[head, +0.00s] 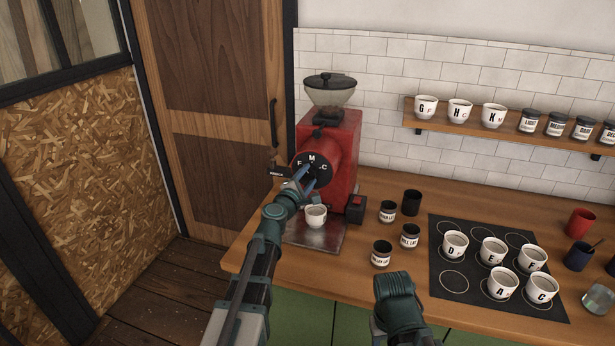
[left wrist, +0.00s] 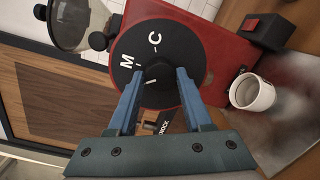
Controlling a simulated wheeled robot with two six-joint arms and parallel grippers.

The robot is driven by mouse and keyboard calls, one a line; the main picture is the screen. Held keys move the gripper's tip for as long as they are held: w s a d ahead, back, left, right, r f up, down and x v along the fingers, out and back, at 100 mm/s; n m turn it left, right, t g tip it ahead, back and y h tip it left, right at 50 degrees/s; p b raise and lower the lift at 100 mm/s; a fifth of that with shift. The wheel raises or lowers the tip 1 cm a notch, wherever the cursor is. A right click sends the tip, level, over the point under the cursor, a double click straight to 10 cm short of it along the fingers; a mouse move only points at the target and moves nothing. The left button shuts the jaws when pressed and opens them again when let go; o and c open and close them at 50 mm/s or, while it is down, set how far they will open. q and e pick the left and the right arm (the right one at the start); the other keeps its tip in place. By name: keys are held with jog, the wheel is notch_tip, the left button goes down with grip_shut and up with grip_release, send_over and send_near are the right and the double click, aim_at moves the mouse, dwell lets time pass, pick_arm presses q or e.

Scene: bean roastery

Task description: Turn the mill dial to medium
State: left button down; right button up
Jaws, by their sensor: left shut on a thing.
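The red mill (head: 342,140) stands at the left end of the wooden counter. Its round black dial face (head: 312,158) carries the white letters F, M and C. In the left wrist view the dial face (left wrist: 180,45) shows M and C, while F is hidden. My left gripper (head: 308,182) reaches the dial from the front. Its blue fingers are shut on the small dial knob (left wrist: 160,74), one on each side. A short white mark shows between the fingers, but I cannot tell which letter it points to. My right arm shows low in the head view; its jaws do not show.
A white cup (head: 315,216) stands on the metal tray below the dial. Several dark jars (head: 381,254) stand right of the mill. A black mat (head: 450,303) holds several lettered cups. A shelf (head: 510,123) holds cups and jars.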

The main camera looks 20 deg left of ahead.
pick_arm(q)
jog(key=m, duration=0.3)
jog(key=shift+d+m, duration=0.1)
jog(key=shift+m, duration=0.2)
jog(key=shift+m+p, duration=0.35)
jog(key=shift+m, duration=1.25)
jog(key=shift+c, duration=1.6)
grip_release()
jog(key=shift+y, duration=0.3)
